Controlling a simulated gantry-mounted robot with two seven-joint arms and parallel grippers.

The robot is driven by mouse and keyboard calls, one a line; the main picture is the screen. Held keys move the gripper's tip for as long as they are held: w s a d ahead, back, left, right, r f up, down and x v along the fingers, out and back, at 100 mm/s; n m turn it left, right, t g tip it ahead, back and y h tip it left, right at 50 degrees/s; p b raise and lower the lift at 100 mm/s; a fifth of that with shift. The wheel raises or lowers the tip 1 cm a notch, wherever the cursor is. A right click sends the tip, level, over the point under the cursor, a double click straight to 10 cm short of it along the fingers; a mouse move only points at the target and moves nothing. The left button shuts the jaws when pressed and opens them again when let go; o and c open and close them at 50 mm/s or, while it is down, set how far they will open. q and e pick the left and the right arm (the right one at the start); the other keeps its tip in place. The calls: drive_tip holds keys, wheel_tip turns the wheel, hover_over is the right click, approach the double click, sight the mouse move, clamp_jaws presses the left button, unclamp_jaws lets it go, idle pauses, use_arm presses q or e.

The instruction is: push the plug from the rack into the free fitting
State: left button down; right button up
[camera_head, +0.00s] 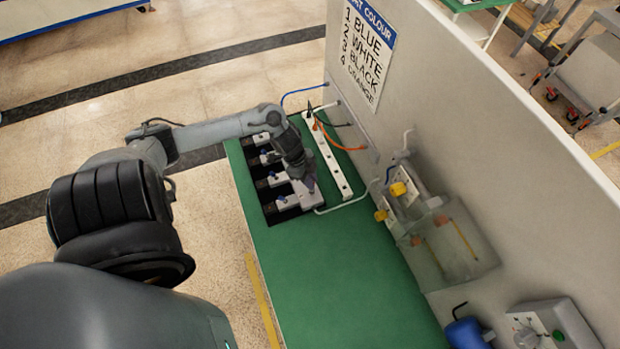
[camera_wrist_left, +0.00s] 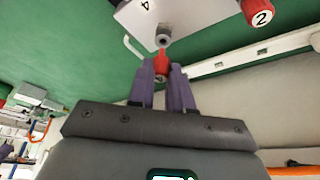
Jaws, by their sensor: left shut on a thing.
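My left gripper (camera_wrist_left: 162,70) has its purple fingers shut on a small red plug (camera_wrist_left: 161,60). The plug's tip points at a metal fitting (camera_wrist_left: 164,38) on a white box marked 4 (camera_wrist_left: 138,14). The tip is at or very close to the fitting; I cannot tell whether they touch. In the head view the left gripper (camera_head: 308,183) is low over the nearest white boxes on the green table, and hides the plug. Another red plug marked 2 (camera_wrist_left: 258,14) shows at the wrist view's upper right. My right gripper is not in view.
White boxes with blue parts (camera_head: 278,180) stand in a row on black bases. A long white strip (camera_head: 328,158) with dark holes lies beside them, cables near its far end. An upright panel (camera_head: 470,120) bounds the right side. The green table (camera_head: 340,270) is clear in front.

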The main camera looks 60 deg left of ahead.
use_arm(q)
drive_tip(key=shift+p, duration=0.95)
idle(1.4)
drive_tip(key=shift+f+b, duration=0.95)
drive_tip(key=shift+f, duration=0.45)
drive_tip(key=c, duration=1)
unclamp_jaws()
drive_tip(key=shift+o, duration=0.2)
drive_tip(key=p+v, duration=0.1)
drive_tip(key=v, duration=0.9)
drive_tip(key=shift+r, duration=0.35)
drive_tip(key=shift+s+a, duration=0.1)
drive_tip(key=shift+s, duration=0.05)
